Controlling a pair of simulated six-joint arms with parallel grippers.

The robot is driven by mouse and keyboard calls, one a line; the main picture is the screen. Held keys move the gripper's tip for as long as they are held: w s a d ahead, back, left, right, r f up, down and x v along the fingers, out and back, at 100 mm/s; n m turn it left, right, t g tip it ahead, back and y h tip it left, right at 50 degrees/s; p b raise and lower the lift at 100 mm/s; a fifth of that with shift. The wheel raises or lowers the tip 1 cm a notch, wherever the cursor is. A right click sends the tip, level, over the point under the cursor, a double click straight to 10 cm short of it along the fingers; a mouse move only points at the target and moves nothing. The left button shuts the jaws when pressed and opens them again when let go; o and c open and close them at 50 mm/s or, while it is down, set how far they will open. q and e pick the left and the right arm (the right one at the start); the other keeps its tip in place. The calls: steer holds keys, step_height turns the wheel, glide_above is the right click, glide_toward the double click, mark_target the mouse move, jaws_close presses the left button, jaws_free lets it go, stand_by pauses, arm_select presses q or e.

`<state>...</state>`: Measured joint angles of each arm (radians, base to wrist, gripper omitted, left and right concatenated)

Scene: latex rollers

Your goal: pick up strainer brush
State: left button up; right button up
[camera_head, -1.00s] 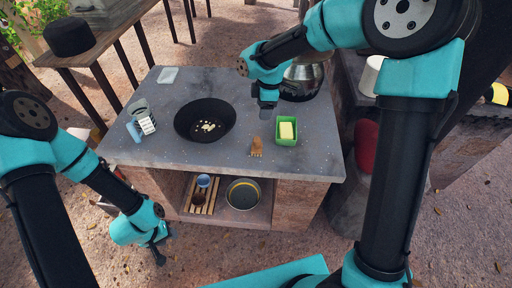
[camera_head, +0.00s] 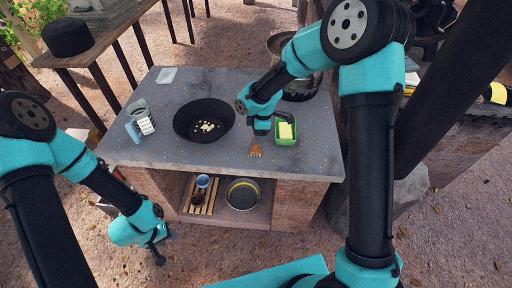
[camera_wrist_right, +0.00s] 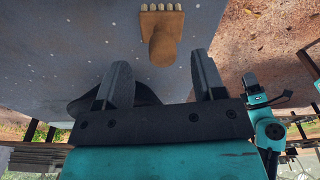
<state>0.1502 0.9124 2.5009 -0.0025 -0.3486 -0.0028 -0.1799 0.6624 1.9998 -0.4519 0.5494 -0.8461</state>
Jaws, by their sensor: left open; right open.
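The strainer brush (camera_head: 255,151), brown with a row of pale bristle tufts, lies on the grey counter near its front edge. In the right wrist view, the brush (camera_wrist_right: 161,36) lies beyond the fingertips, a little to the right of the middle of the gap. My right gripper (camera_head: 261,128) is open and empty, close behind the brush handle in the head view; it also shows in the right wrist view (camera_wrist_right: 160,75). The arm hides part of the handle in the head view. My left gripper (camera_head: 158,246) is open and empty, low in front of the counter's left side.
A green box (camera_head: 285,133) with a yellow block stands just right of my right gripper. A black pan (camera_head: 204,121) with pale pieces sits to the left. The counter's front edge (camera_head: 230,172) is near the brush.

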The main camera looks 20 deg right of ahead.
steer(key=shift+a+f, duration=0.25)
steer(key=shift+f, duration=1.05)
steer(key=shift+a+f, duration=0.2)
steer(key=shift+f, duration=1.1)
steer(key=c, duration=1)
steer(key=shift+r, duration=0.1)
